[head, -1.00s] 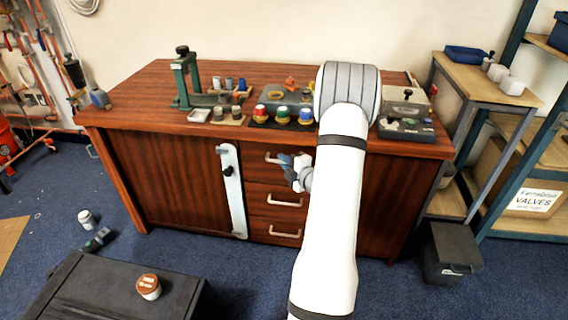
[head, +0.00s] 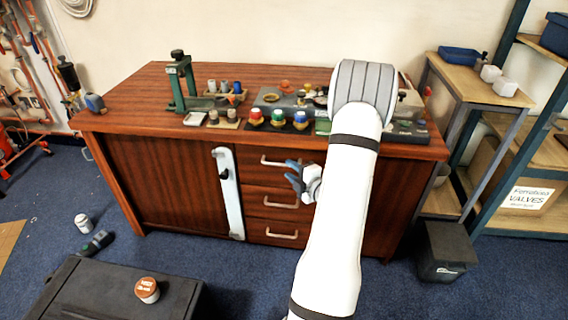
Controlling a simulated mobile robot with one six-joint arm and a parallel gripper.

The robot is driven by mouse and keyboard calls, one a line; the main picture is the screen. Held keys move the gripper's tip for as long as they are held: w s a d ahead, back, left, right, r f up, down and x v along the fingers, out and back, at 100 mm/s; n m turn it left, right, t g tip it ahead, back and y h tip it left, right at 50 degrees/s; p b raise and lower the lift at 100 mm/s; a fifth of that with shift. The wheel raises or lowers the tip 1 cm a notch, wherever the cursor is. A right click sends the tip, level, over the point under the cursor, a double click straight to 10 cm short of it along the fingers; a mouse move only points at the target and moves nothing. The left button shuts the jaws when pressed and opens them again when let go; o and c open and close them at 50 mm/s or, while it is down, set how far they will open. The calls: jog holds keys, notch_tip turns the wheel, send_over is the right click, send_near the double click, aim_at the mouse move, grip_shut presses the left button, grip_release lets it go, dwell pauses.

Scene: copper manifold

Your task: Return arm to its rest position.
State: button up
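My arm rises from the bottom of the head view and covers part of the workbench (head: 160,118). My gripper (head: 293,177) shows to the left of the arm, in front of the bench's drawers. Its dark fingers point left and look spread, with nothing seen between them. The top drawer handle (head: 272,161) is just above and left of the gripper, and the handle looks apart from it. The far side of the gripper is hidden.
On the bench stand a green press (head: 178,80) and several coloured caps (head: 278,118). A black case (head: 75,295) with a brown-lidded jar (head: 147,289) is at the lower left. A shelf (head: 470,90) and a black bin (head: 440,252) are at the right. Blue floor is free before the bench.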

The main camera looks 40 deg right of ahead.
jog(key=shift+s, duration=1)
